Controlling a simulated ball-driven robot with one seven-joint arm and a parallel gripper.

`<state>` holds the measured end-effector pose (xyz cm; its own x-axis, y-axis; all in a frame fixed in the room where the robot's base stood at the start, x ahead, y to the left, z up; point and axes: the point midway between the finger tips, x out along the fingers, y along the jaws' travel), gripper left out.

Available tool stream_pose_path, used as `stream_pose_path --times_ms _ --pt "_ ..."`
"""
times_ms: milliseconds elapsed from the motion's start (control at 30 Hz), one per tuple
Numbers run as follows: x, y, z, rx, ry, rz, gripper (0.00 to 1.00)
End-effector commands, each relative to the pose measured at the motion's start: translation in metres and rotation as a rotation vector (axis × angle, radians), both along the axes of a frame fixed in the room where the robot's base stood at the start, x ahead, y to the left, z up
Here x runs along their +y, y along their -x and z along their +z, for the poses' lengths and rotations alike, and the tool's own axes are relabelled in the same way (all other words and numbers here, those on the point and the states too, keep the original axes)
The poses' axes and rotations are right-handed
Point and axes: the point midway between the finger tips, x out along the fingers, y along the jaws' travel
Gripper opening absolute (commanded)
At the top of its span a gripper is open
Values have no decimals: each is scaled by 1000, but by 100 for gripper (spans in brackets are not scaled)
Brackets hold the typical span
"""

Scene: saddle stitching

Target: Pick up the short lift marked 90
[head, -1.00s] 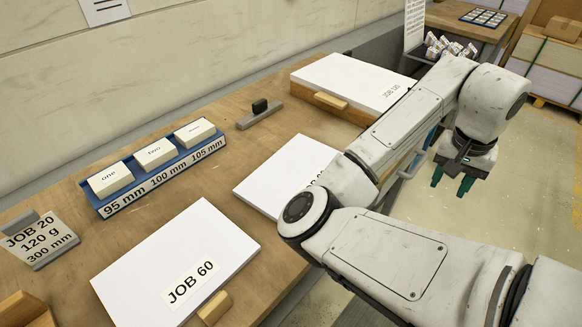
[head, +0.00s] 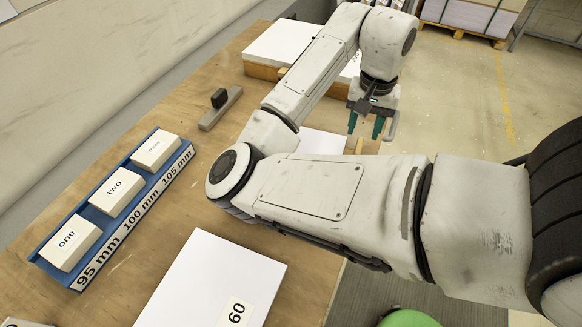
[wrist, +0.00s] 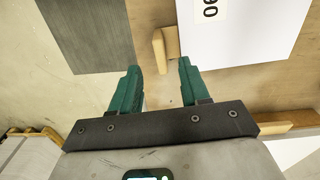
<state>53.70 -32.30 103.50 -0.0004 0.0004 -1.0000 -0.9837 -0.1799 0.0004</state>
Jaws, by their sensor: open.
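The white lift marked 90 (wrist: 245,35) lies flat on the wooden bench in the wrist view, at the upper right, with its label cut by the frame's top. In the head view the white lift beyond my forearm (head: 322,142) is mostly hidden by my arm, and its label does not show. A small wooden block (wrist: 166,52) lies at the lift's edge in the wrist view. My gripper (head: 365,125) is open and empty, with green fingers, near the bench's right edge in the head view. In the wrist view (wrist: 157,88) its fingers are apart, short of the lift.
Another white lift marked 60 (head: 205,280) lies at the near bottom. A blue rack (head: 115,232) with blocks labelled one, two and three stands at left. A further white lift (head: 283,42) lies at the back. A grey holder (head: 220,110) with a black block sits mid-bench.

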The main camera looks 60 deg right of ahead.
Motion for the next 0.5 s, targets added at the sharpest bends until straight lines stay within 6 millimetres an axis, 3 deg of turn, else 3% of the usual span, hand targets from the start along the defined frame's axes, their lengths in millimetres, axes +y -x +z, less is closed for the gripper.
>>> stream_pose_path --times_ms 100,367,500 --pt "0 1 -20 3 1 2 46" --pt "0 1 -39 2 0 0 46" --pt "-1 2 -58 4 0 2 46"
